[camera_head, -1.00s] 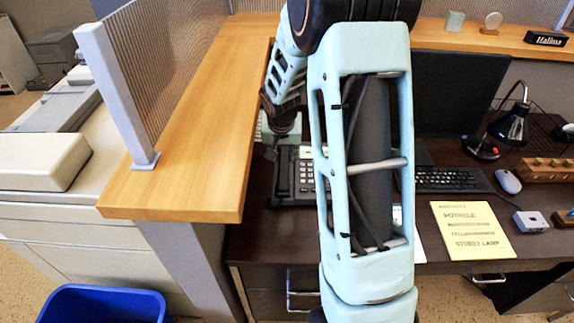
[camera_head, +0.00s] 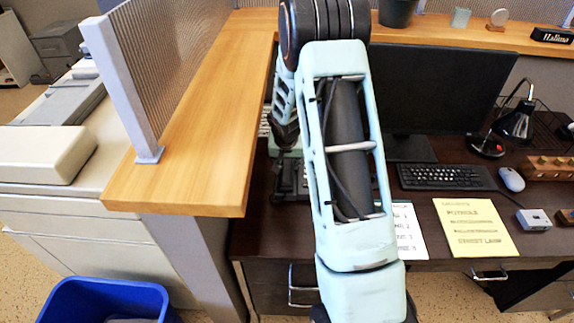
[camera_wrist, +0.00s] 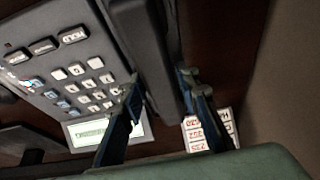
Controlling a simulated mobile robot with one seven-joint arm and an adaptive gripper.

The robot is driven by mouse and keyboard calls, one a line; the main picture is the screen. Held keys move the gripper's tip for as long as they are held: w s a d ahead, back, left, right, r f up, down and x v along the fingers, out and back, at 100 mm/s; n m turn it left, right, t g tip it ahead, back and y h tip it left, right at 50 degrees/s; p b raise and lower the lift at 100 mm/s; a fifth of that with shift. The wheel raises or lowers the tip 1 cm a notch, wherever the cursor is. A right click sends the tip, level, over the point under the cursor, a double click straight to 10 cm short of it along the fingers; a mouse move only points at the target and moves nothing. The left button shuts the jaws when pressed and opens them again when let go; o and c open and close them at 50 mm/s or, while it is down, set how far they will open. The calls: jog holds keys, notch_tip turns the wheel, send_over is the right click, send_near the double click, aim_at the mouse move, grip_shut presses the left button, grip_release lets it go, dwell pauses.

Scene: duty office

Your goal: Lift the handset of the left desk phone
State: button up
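The desk phone (camera_head: 282,186) sits on the dark desk beside the wooden partition ledge. In the head view my arm hides most of it. In the wrist view its grey keypad body (camera_wrist: 75,75) and lit display (camera_wrist: 104,130) show at the left. The dark handset (camera_wrist: 150,45) runs down the middle of the wrist view. My gripper (camera_wrist: 162,82) has its two fingers spread, one on each side of the handset. The fingertips are very close to its sides; I cannot tell whether they touch.
The wooden ledge (camera_head: 190,180) and its ribbed screen stand close on the left. A monitor (camera_head: 425,90), keyboard (camera_head: 445,177), black lamp (camera_head: 512,125) and yellow sheet (camera_head: 474,228) are to the right. A white printed sheet (camera_head: 408,232) lies beside my arm.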

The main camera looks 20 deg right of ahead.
jog(key=shift+f, duration=0.1)
dwell(0.5)
jog(key=shift+c, duration=0.7)
grip_shut()
